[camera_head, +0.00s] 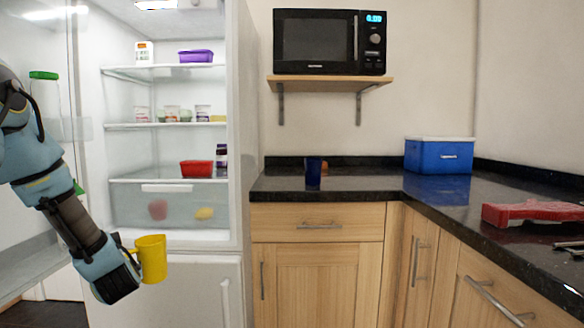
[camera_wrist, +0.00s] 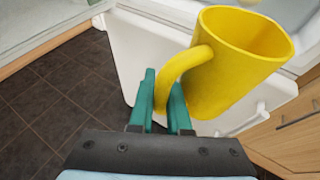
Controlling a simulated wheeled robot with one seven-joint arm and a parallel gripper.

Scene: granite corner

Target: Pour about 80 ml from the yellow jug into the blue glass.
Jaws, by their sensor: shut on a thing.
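The yellow jug (camera_head: 153,258) is held in the air in front of the open fridge, left of the counter. My gripper (camera_head: 131,257) is shut on its handle. In the wrist view the teal fingers (camera_wrist: 165,100) close around the lower handle of the jug (camera_wrist: 232,85). The jug looks roughly upright in the head view. Its inside wall shows in the wrist view, but I cannot see any liquid. The blue glass (camera_head: 313,173) stands upright on the dark counter near its left end, well to the right of my gripper. What it contains cannot be told.
The dark granite counter (camera_head: 375,187) has free room around the glass. A small orange-brown thing sits behind the glass. A blue cool box (camera_head: 439,155) and a red tool-like object (camera_head: 531,212) stand to the right. A microwave (camera_head: 330,42) sits on a shelf above. The fridge (camera_head: 240,130) is open.

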